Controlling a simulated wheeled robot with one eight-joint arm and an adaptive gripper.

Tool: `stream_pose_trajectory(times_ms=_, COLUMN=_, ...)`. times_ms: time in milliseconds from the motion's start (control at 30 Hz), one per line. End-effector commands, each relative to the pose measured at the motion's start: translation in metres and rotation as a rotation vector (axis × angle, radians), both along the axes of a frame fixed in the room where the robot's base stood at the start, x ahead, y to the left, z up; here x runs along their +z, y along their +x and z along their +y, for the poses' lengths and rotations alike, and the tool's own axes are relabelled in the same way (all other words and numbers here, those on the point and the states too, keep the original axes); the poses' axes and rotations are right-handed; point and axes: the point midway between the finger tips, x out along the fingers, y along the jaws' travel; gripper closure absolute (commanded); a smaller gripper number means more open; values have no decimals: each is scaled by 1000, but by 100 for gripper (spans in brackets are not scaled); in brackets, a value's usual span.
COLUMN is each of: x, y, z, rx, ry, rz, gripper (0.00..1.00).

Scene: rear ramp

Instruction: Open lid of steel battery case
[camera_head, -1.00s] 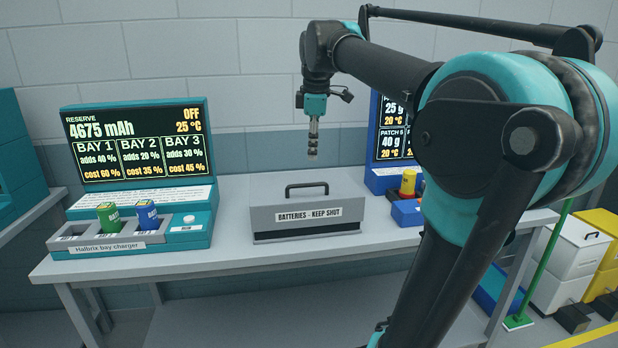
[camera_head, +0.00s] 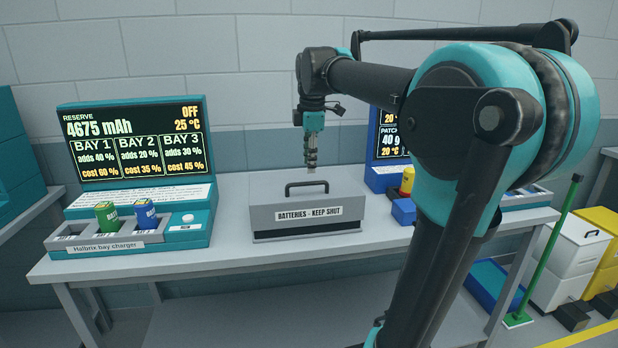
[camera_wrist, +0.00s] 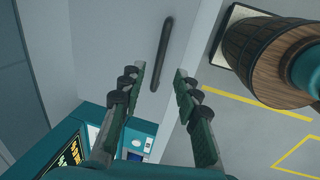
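The steel battery case (camera_head: 309,218) is a grey box on the bench, labelled "BATTERIES - KEEP SHUT". Its lid (camera_head: 270,198) is closed, with a dark bar handle (camera_head: 306,185) on top. My gripper (camera_head: 311,168) points down just above the handle, with a small gap showing in the head view. In the wrist view my gripper (camera_wrist: 156,77) is open, its two fingers apart. The handle (camera_wrist: 162,50) shows beyond and between the fingertips, without visible contact. The inside of the case is hidden.
The teal bay charger (camera_head: 188,232) with a green battery (camera_head: 107,216) and a blue battery (camera_head: 146,214) stands left of the case. A blue screen unit (camera_head: 380,180) and a yellow item (camera_head: 407,180) stand to the right. Bare bench (camera_head: 232,188) surrounds the case.

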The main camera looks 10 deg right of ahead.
Motion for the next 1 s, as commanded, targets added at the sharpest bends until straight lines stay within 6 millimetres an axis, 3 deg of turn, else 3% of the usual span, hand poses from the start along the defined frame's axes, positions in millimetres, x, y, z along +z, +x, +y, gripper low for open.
stream_pose_trajectory(times_ms=100, x=-22, y=5, z=0, rx=0, ry=0, rz=0, gripper=68)
stream_pose_trajectory(times_ms=300, x=-47, y=10, z=0, rx=0, ry=0, rz=0, gripper=68)
stream_pose_trajectory(times_ms=733, x=-58, y=11, z=0, rx=0, ry=0, rz=0, gripper=68)
stream_pose_trajectory(times_ms=1000, x=-57, y=11, z=0, rx=0, ry=0, rz=0, gripper=99)
